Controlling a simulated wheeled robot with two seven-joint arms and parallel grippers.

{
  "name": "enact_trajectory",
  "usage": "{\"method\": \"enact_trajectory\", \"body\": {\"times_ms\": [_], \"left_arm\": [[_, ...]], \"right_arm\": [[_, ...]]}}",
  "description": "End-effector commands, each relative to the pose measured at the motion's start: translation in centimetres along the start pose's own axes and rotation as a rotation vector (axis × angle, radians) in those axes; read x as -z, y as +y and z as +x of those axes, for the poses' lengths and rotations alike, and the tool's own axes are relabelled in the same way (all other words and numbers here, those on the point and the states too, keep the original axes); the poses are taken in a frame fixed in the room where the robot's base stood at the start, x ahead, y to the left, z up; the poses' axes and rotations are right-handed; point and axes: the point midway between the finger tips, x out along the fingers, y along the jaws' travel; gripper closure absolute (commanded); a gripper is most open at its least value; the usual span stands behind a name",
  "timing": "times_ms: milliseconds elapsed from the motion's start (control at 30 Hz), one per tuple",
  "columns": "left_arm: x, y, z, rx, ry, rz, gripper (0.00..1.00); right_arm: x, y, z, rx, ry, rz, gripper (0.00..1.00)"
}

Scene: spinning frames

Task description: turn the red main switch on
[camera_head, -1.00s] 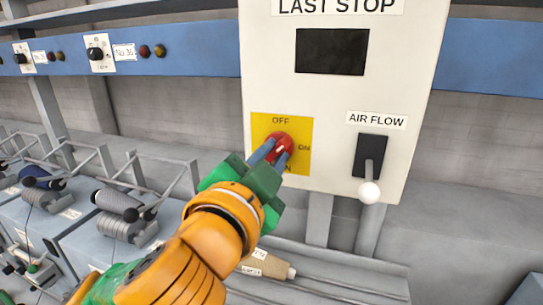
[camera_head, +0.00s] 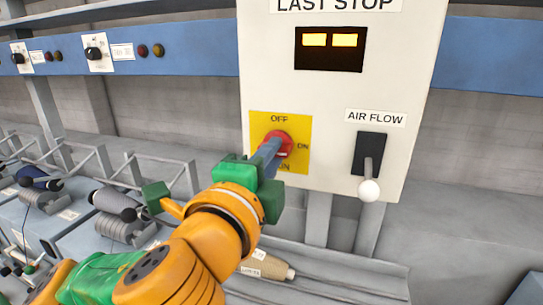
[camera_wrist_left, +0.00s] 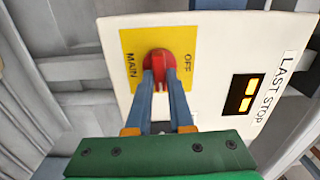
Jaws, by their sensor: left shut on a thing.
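The red main switch (camera_head: 284,142) is a round knob on a yellow plate (camera_head: 293,123) marked OFF and ON, on a white panel (camera_head: 330,95). My left gripper (camera_head: 270,150) reaches it from the lower left and is shut on it. In the left wrist view the two blue-grey fingers (camera_wrist_left: 162,85) close on the red knob (camera_wrist_left: 157,66). The fingers hide part of the knob and part of the plate's lettering. The panel's display (camera_head: 330,49) shows two lit yellow blocks. My right gripper is not in view.
An air flow lever (camera_head: 370,168) with a white ball end sticks out to the right of the switch. Spools (camera_head: 117,203) on a machine stand at the lower left. A beige bobbin (camera_head: 268,266) lies below the panel.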

Motion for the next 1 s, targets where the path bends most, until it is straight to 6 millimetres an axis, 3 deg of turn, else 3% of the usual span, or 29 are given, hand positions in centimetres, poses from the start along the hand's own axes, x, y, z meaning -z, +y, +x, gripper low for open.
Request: {"method": "enact_trajectory", "body": {"times_ms": [667, 700, 800, 1000], "left_arm": [[0.05, 0.22, 0.01, -0.005, 0.001, 0.061, 1.0], [0.05, 0.22, 0.01, -0.005, 0.002, 0.061, 0.77], [0.04, 0.2, 0.01, -0.004, 0.001, 0.06, 0.5], [0.03, 0.13, 0.01, -0.003, 0.001, 0.059, 0.5]], "right_arm": [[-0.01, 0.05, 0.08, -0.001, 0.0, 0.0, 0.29], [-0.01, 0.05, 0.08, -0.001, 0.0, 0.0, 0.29], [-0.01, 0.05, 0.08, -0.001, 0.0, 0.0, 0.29], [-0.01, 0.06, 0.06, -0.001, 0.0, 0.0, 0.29]]}}
